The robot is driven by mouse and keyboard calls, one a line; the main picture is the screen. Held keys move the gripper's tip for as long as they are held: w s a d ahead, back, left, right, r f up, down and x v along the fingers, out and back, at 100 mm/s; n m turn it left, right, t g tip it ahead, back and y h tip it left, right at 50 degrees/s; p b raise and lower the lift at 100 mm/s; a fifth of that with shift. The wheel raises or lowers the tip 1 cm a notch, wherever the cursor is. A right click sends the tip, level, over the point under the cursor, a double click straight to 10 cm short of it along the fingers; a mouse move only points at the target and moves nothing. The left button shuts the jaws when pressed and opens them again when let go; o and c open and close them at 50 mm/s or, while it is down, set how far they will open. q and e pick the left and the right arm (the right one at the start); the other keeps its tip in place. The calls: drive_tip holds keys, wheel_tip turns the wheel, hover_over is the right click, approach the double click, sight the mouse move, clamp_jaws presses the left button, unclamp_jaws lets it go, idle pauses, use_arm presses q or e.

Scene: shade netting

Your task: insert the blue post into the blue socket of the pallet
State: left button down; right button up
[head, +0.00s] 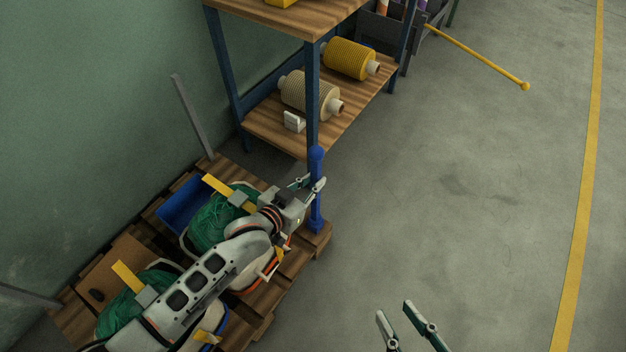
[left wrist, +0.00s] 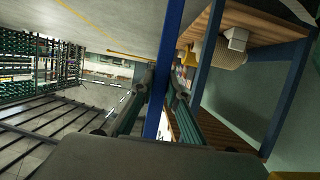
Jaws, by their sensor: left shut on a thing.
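The blue post (head: 316,212) stands about upright at the right far corner of the wooden pallet (head: 259,328). It has a rounded blue top. My left gripper (head: 310,187) is shut on the post at about mid-height. In the left wrist view the post (left wrist: 170,35) runs between the two fingers (left wrist: 158,95). The post's lower end is at the pallet's corner block. The blue socket does not show apart from the post, and I cannot tell whether the post's end is inside it. My right gripper (head: 408,322) is open and empty over the bare floor.
Green netting (head: 212,222) in white bags, a blue bin (head: 178,208) and a cardboard box (head: 118,262) are on the pallet. Grey posts (head: 192,115) stand at its wall side. A blue-framed shelf (head: 313,95) with spools is just behind the blue post.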

use_arm(q)
drive_tip(key=shift+f, duration=0.6)
drive_tip(key=c, duration=1.9)
unclamp_jaws()
